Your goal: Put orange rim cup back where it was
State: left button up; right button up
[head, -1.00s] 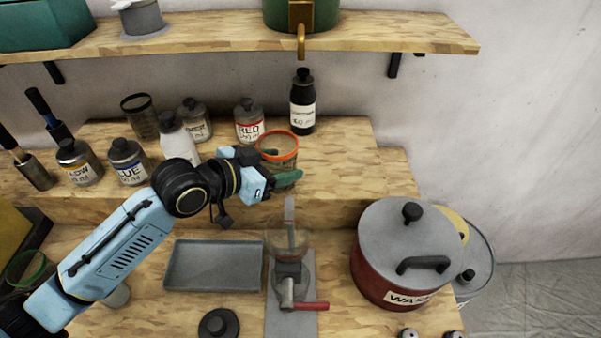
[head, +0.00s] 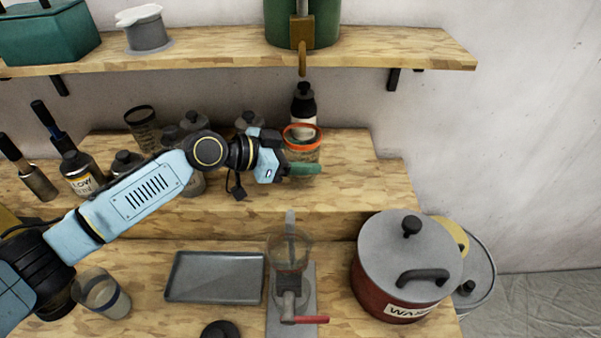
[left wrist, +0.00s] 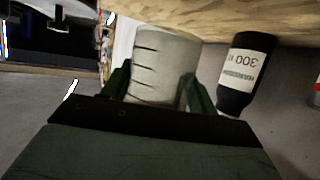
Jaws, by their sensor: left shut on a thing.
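The orange rim cup (head: 303,136) is a clear cup with an orange band at its top. It is upright over the raised wooden step, in front of a black bottle (head: 304,94) and covering its lower part. My left gripper (head: 303,168) is shut on the cup, with a green finger across its near side. In the left wrist view the cup (left wrist: 167,62) shows pale with black marks between the two green fingers. Whether its base touches the step cannot be told. My right gripper is not in view.
Several paint bottles and a dark-rimmed cup (head: 143,128) stand left, partly behind my arm. Below are a grey tray (head: 176,292), a clear vessel on a stand with a red handle (head: 305,319), a blue-banded cup (head: 104,296) and a lidded red pot (head: 376,285). The step's right end is clear.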

pick_arm(q)
notch_tip(320, 180, down, 4)
jog(key=shift+f, duration=0.25)
jog(key=shift+f, duration=0.15)
jog(key=o, duration=1)
jog(key=shift+o, duration=0.2)
